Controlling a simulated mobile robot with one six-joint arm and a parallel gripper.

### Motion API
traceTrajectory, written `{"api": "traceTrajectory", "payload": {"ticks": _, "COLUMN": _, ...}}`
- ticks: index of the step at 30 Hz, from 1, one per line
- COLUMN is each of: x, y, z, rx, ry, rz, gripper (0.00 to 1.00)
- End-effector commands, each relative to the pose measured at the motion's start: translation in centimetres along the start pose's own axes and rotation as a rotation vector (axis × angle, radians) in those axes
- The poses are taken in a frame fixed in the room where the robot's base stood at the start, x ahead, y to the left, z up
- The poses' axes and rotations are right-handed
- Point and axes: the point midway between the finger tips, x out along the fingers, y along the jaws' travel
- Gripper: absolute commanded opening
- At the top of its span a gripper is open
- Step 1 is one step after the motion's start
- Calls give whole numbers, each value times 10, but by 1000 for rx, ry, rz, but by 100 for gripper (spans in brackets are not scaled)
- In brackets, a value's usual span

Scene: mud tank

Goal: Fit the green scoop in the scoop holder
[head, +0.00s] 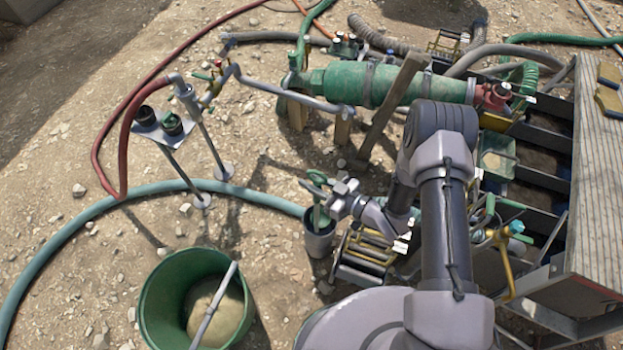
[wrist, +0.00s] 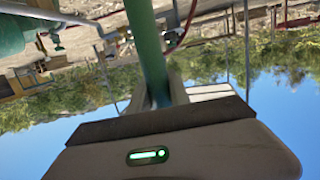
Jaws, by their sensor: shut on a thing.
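My gripper (head: 328,194) is shut on the green scoop (head: 320,217), left of my arm in the head view. The scoop is roughly upright, with its lower part at the mouth of a grey cup-like holder (head: 319,242) standing on the ground. The scoop overlaps the cup's rim; I cannot tell how deep it sits or whether it touches the bottom. In the wrist view the green handle (wrist: 148,45) runs between my fingers. The holder does not show clearly there.
A green bucket (head: 155,310) of mud with a grey stick stands at the lower left. A yellow-and-black rack (head: 362,258) is close right of the holder. A teal hose (head: 240,188) runs behind it. A green cylinder (head: 345,83) is at the back; a wooden-topped tank (head: 600,170) is at right.

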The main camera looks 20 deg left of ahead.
Motion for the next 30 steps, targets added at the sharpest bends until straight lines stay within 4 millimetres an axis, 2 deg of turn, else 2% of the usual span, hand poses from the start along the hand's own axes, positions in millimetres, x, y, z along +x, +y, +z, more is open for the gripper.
{"api": "traceTrajectory", "payload": {"ticks": 13, "x": 1, "y": 0, "z": 7, "rx": 0, "ry": 0, "rz": 0, "gripper": 0}}
{"api": "traceTrajectory", "payload": {"ticks": 30, "x": 8, "y": 0, "z": 47, "rx": -1, "ry": 1, "rz": 0, "gripper": 0}}
